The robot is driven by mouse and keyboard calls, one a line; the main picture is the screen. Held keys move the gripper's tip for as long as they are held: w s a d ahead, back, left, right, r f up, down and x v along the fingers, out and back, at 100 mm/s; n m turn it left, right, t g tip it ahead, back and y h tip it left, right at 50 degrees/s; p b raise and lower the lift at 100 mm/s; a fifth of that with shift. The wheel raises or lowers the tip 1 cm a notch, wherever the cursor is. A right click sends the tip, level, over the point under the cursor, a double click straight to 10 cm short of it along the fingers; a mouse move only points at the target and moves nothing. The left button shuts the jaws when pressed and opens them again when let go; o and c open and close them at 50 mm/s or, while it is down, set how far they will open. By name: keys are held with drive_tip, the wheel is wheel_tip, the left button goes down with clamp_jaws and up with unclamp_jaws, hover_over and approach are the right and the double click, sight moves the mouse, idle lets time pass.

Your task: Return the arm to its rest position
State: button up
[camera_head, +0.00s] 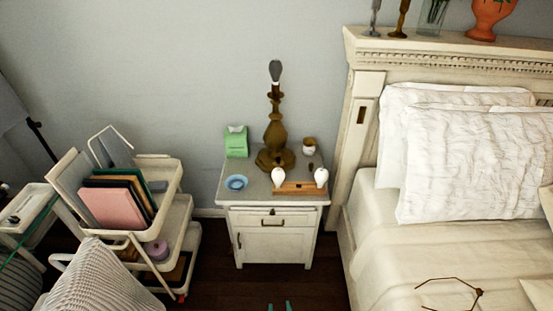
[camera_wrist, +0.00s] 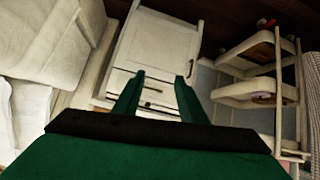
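My gripper (camera_wrist: 159,78) shows in the wrist view as two green fingers held apart, with nothing between them. In the head view only the teal fingertips of my gripper (camera_head: 280,307) show at the bottom edge, in front of the nightstand and apart from it. The rest of my arm is out of the head view. The white nightstand (camera_head: 275,247) has its drawer and door shut. It also shows beyond the fingers in the wrist view (camera_wrist: 165,45).
A bed (camera_head: 400,245) with white pillows stands at the right, with wire-framed glasses (camera_head: 450,285) on it. A white cart (camera_head: 172,225) with folders stands at the left, beside a striped cloth (camera_head: 105,280). A lamp (camera_head: 275,135) stands on the nightstand. Dark floor (camera_head: 215,265) lies clear between.

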drive_tip(key=s+r+m+t, duration=0.1)
drive_tip(key=s+r, duration=0.3)
drive_tip(key=s, duration=0.4)
drive_tip(key=s+r+t, duration=0.2)
drive_tip(key=s+r, duration=0.2)
drive_tip(key=s, duration=0.4)
drive_tip(key=s+a+r+m+t, duration=0.1)
drive_tip(key=s+r+t, duration=0.1)
drive_tip(key=s+r, duration=0.8)
wheel_tip(320, 180, up, 5)
drive_tip(key=shift+s+f, duration=0.2)
